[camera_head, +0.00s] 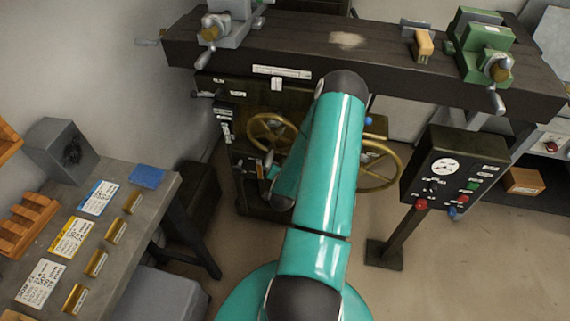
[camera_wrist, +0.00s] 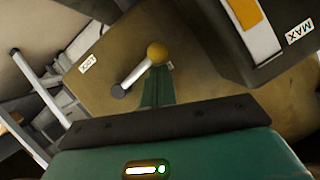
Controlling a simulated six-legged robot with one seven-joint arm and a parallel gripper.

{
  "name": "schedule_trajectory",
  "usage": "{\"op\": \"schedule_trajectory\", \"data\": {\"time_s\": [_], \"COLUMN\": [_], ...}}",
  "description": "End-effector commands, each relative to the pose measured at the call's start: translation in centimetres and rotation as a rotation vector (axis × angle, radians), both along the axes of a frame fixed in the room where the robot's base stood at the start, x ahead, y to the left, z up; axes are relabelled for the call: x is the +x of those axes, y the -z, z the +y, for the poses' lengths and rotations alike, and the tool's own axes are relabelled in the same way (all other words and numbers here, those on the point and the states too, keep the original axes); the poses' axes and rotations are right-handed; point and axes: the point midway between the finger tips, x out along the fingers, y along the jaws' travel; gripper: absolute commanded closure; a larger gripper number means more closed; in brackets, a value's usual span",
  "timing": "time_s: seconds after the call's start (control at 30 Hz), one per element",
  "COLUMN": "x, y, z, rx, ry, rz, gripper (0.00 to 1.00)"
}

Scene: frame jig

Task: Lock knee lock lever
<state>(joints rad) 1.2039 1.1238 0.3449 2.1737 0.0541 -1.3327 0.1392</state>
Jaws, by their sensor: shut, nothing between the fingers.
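In the wrist view a short silver lever (camera_wrist: 135,76) with a round brass knob (camera_wrist: 156,53) stands on a brown panel (camera_wrist: 115,45). It looks like the knee lock lever. It slants from a grey end at lower left up to the knob. My gripper (camera_wrist: 157,88) shows as narrow teal fingers, shut and empty, just below the knob in the picture. Whether they touch the lever, I cannot tell. In the head view my teal arm reaches to the machine below the dark table and hides the lever and most of my gripper.
A dark box marked MAX (camera_wrist: 299,32) juts in at upper right of the wrist view. In the head view brass handwheels (camera_head: 380,165) flank my arm. A gauge panel (camera_head: 455,170) stands right, and a workbench (camera_head: 150,205) with cards stands left. Floor shows between.

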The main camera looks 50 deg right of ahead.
Motion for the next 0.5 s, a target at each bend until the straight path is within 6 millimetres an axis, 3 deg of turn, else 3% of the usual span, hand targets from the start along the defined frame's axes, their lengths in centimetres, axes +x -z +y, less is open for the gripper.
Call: {"op": "schedule_trajectory", "data": {"time_s": [0.5], "x": [0.34], "y": [0.79], "z": [0.21], "rx": [-0.053], "ry": [-0.004], "rz": [0.121], "gripper": [1.00]}}
